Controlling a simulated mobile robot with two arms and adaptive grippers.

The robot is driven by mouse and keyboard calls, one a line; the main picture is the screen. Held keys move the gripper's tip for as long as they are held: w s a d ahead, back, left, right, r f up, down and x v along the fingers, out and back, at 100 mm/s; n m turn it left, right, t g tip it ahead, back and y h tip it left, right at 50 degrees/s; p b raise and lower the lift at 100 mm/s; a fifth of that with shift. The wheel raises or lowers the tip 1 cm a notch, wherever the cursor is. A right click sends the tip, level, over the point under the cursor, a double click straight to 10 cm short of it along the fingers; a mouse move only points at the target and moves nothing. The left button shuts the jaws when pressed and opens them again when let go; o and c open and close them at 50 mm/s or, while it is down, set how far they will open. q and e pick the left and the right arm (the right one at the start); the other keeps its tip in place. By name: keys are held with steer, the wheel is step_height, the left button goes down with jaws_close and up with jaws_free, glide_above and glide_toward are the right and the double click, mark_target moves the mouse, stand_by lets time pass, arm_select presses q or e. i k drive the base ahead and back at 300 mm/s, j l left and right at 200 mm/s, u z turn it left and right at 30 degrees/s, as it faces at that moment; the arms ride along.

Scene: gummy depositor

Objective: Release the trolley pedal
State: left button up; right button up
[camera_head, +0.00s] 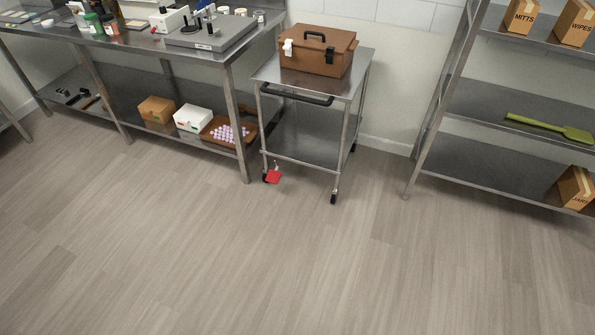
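The trolley (312,136) is a steel two-shelf cart on black casters, standing against the wall between the workbench and the shelf rack. A red pedal (273,176) sits low at its front left caster, close to the floor. I cannot tell clearly whether the pedal is pressed down or up. A dark push handle (297,95) runs along the trolley's front top edge. A brown case (317,50) with a black handle and a white latch stands on the top shelf. Neither of my grippers is in view.
A steel workbench (160,45) stands at the left, its right leg close to the trolley. Boxes and a brown tray of pale pieces (228,132) lie on its lower shelf. A shelf rack (495,110) with cartons stands at the right. The wooden floor (270,260) in front is clear.

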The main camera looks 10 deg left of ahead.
mark_target(273, 176)
steer(key=i+j+z, duration=0.2)
steer(key=i+j, duration=0.2)
steer(key=j, duration=0.2)
steer(key=i+j+z, duration=0.1)
steer(key=j, duration=0.2)
steer(key=i+j+z, duration=0.1)
steer(key=i+j, duration=0.15)
steer(key=i+j+z, duration=0.1)
steer(key=j, duration=0.35)
steer(key=i+j+z, duration=0.1)
steer(key=j, duration=0.25)
steer(key=i, duration=0.1)
